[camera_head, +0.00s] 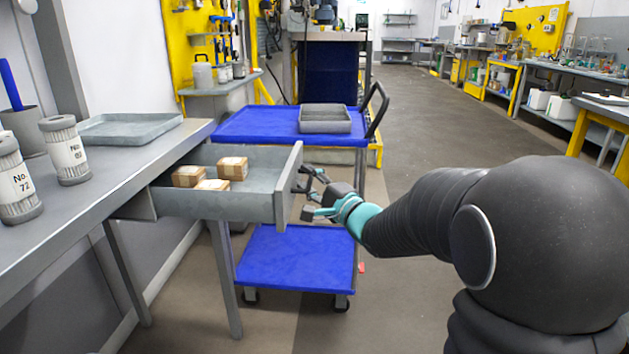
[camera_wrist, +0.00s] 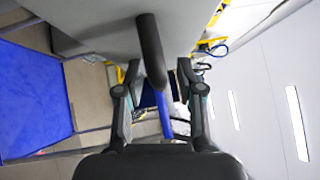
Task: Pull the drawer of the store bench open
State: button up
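The store bench (camera_head: 105,188) stands at the left in the head view. Its grey drawer (camera_head: 222,206) is pulled out well to the right, with 3 small brown boxes (camera_head: 232,168) inside. My gripper (camera_head: 306,192) is at the drawer's front panel (camera_head: 289,188), to its right. In the wrist view, the dark bar handle (camera_wrist: 151,50) lies between the fingers of my gripper (camera_wrist: 158,66), with a gap on either side. The fingers are apart, and nothing is clamped. Part of the handle shows dark beside the panel in the head view, partly hidden by the fingers.
A blue two-shelf cart (camera_head: 255,124) stands just behind the drawer, a grey tray (camera_head: 325,119) on its top. On the bench are a shallow grey tray (camera_head: 130,128) and labelled canisters (camera_head: 65,150). Open floor (camera_head: 425,115) runs back toward the right-hand benches.

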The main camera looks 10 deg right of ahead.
jog(key=v, duration=1.2)
